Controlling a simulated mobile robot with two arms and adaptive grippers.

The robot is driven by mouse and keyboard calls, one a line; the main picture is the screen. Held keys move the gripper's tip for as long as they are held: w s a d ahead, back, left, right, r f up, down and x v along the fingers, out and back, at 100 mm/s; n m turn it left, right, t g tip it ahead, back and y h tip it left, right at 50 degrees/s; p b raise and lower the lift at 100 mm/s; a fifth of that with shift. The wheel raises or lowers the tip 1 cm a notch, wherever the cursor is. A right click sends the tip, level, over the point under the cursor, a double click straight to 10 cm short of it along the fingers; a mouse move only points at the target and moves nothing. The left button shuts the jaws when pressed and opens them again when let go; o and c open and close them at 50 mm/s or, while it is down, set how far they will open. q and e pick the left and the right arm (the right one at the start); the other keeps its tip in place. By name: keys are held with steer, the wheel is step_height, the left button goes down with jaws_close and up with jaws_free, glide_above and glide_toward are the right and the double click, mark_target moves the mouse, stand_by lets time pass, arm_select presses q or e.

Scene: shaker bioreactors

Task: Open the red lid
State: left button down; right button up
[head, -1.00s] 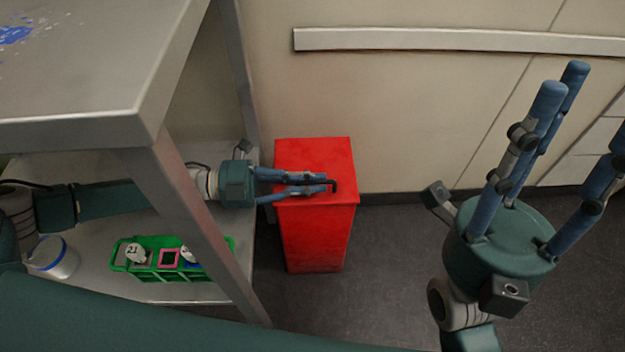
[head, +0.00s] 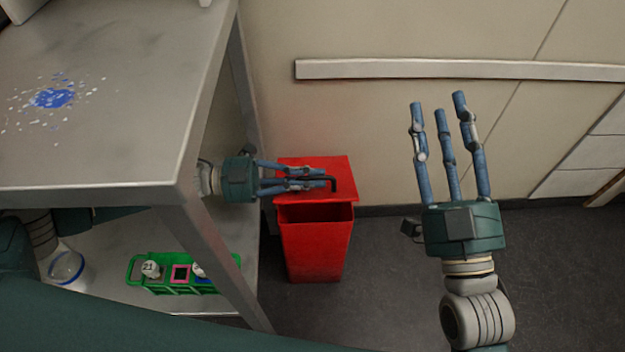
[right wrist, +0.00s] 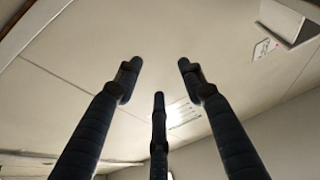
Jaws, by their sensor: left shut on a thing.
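The red bin (head: 316,250) stands on the floor against the wall, to the right of the metal table. Its red lid (head: 335,168) is raised off the bin's front rim, and a dark gap shows between lid and bin. My left gripper (head: 325,180) is shut on the lid's black handle (head: 335,184), reaching in from the left. My right gripper (head: 443,105) is open and empty, with its fingers pointing up, to the right of the bin. In the right wrist view its three fingers (right wrist: 160,85) are spread apart with nothing between them.
The metal table (head: 110,110) has a blue and white spill (head: 52,98) on top. Its lower shelf (head: 110,245) holds a green rack (head: 185,288) and a clear, blue-rimmed container (head: 66,267). A rail (head: 450,70) runs along the wall. The floor right of the bin is clear.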

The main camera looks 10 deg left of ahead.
arm_select(q)
steer(key=r, duration=0.1)
steer(key=w+n+p, duration=0.1)
steer(key=w+r, duration=0.1)
steer(key=shift+w+a+r+p, duration=0.1)
steer(key=shift+a+r+p, duration=0.15)
steer(key=shift+r+p, duration=0.1)
steer(key=shift+w+a+r, duration=0.1)
steer(key=shift+w+r, duration=0.2)
steer(key=shift+w, duration=0.05)
arm_select(e)
step_height(320, 180, down, 12)
steer(key=w+d+g+h, duration=0.1)
steer(key=g+h, duration=0.1)
steer(key=g, duration=0.3)
steer(key=shift+w+g, duration=0.15)
steer(key=shift+g, duration=0.25)
steer(key=shift+d+f, duration=0.1)
arm_select(q)
steer(key=c, duration=1.8)
jaws_free()
steer(key=shift+c, duration=0.2)
steer(key=s+a, duration=0.2)
steer(key=a, duration=1)
steer(key=shift+s, duration=0.1)
